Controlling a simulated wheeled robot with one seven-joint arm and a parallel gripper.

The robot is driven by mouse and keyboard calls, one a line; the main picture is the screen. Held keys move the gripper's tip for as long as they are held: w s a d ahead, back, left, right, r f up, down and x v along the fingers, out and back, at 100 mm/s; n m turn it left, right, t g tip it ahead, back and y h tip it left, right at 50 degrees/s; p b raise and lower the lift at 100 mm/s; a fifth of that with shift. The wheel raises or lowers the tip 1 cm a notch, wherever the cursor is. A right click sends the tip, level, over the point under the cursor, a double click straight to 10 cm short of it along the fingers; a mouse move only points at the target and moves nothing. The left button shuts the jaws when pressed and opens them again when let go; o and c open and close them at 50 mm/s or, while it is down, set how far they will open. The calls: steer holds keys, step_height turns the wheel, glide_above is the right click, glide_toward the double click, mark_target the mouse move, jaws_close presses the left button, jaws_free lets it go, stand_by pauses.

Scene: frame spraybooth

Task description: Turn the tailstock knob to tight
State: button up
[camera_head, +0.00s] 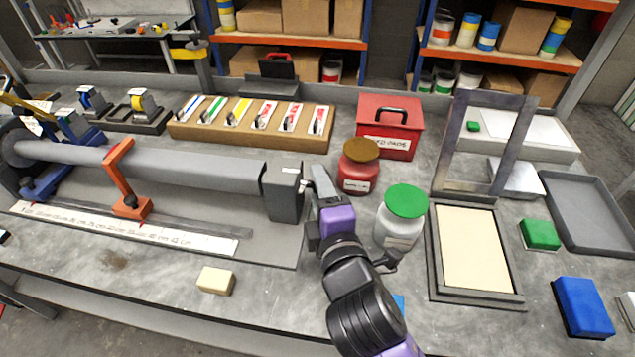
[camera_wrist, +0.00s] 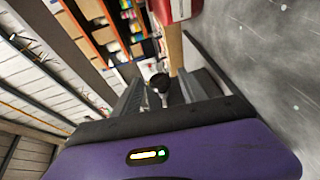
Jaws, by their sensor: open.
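The grey block-shaped tailstock (camera_head: 284,192) stands at the right end of a long grey tube (camera_head: 190,163) on the bench. My gripper (camera_head: 317,181) is just right of the tailstock, with its fingers toward it. In the wrist view my gripper's two grey fingers (camera_wrist: 164,96) are apart. A small dark round piece, which looks like the tailstock knob (camera_wrist: 159,83), shows between them. I see no clear contact with either finger. In the head view the knob is hidden by my gripper or too small to make out, and I cannot read its setting.
A red-brown jar (camera_head: 358,172) and a white jar with a green lid (camera_head: 402,222) stand close right of my gripper. A red box (camera_head: 388,132) is behind. The bench front near the cream block (camera_head: 216,281) is mostly clear.

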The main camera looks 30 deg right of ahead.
steer(key=shift+w+d+f, duration=0.1)
steer(key=shift+w+d, duration=0.05)
steer(key=shift+w, duration=0.55)
jaws_close()
steer(key=shift+r+g+p, duration=0.2)
steer(key=shift+g+p, duration=0.1)
steer(key=shift+p, duration=0.9)
